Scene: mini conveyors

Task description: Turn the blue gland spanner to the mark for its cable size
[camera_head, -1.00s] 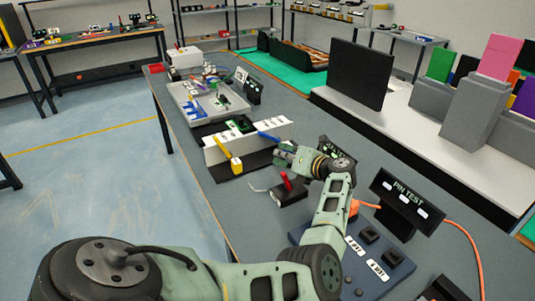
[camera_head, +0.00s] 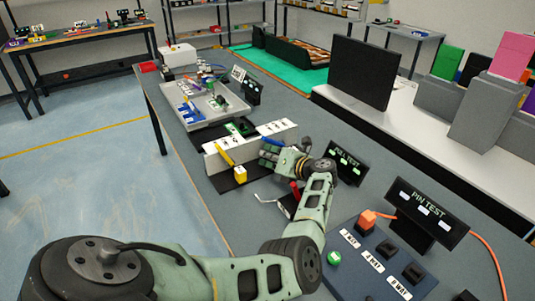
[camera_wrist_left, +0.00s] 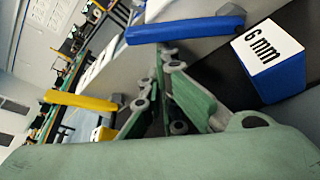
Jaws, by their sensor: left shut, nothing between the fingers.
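The blue gland spanner (camera_head: 272,141) is a blue bar at the white panel with dark marks (camera_head: 276,127), partly hidden by my gripper in the head view. In the left wrist view the blue bar (camera_wrist_left: 185,27) crosses the top, just beyond my fingertips. A blue block marked "6 mm" (camera_wrist_left: 270,60) is right of it. My left gripper (camera_head: 265,157) is shut and empty beside the blue spanner; its fingers also show in the left wrist view (camera_wrist_left: 165,58). I cannot tell whether they touch the bar. My right gripper is not in view.
A yellow spanner (camera_head: 226,154) is on the left part of the panel, with a yellow block (camera_head: 240,174) below. A dark display (camera_head: 346,163) and a "PIN TEST" display (camera_head: 426,212) stand to the right. A grey tray (camera_head: 187,116) lies behind the panel.

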